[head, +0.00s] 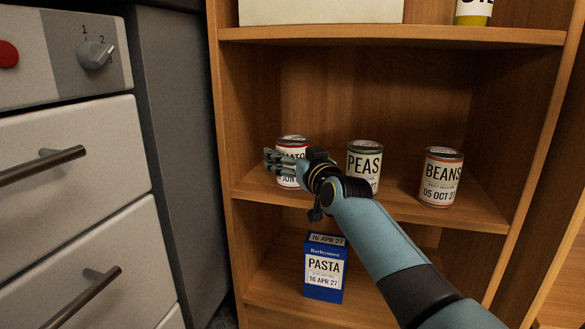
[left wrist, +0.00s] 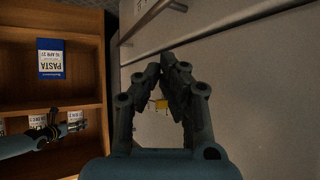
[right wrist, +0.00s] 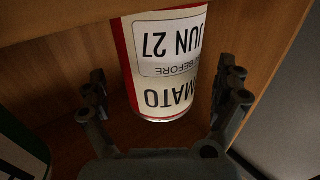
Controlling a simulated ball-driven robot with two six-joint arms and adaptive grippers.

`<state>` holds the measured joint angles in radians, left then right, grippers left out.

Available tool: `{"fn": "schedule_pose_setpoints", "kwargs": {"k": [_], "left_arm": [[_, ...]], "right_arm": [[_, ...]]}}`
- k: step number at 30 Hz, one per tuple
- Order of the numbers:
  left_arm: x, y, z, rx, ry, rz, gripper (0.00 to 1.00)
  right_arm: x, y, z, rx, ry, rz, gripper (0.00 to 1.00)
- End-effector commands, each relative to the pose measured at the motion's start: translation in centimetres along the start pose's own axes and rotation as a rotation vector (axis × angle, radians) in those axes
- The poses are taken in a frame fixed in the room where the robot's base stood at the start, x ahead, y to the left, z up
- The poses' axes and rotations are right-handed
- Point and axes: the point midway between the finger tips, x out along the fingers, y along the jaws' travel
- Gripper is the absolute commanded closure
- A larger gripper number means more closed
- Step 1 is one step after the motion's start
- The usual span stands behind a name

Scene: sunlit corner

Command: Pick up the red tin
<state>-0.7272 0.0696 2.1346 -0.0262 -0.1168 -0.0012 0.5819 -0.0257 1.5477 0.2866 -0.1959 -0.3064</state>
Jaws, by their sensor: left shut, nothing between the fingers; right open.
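The red tin is the tomato tin (head: 292,143), with red bands and a cream label, upright at the left of the middle shelf. My right gripper (head: 273,162) is open in front of it and hides part of its label. In the right wrist view the tomato tin (right wrist: 165,60) appears upside down, between the two spread fingers (right wrist: 163,85) and beyond them. I cannot tell whether the fingers touch it. My left gripper (left wrist: 166,68) is shut and empty, in front of the pale drawer fronts. It is outside the head view.
A peas tin (head: 364,165) stands right of the tomato tin, partly behind my right arm. A beans tin (head: 441,176) is farther right. A blue pasta box (head: 324,268) stands on the shelf below. The upper shelf (head: 400,34) is overhead, and drawers (head: 70,170) are at left.

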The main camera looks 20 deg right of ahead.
Motion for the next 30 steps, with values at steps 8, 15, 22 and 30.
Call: {"fn": "schedule_pose_setpoints", "kwargs": {"k": [8,15,22,30], "left_arm": [[-0.29,0.21,0.48,0.003,0.067,0.001,1.00],[-0.30,0.20,0.43,0.003,0.066,0.001,1.00],[-0.29,0.20,0.43,0.003,0.066,0.001,1.00],[-0.28,0.19,0.43,0.003,0.065,0.001,1.00]], "right_arm": [[1.37,0.00,0.00,0.000,0.000,0.000,0.00],[1.34,0.00,-0.06,0.000,0.000,0.000,0.10],[1.33,0.01,-0.04,0.000,0.000,0.000,0.41],[1.32,0.01,-0.02,0.000,0.000,0.000,0.76]]}}
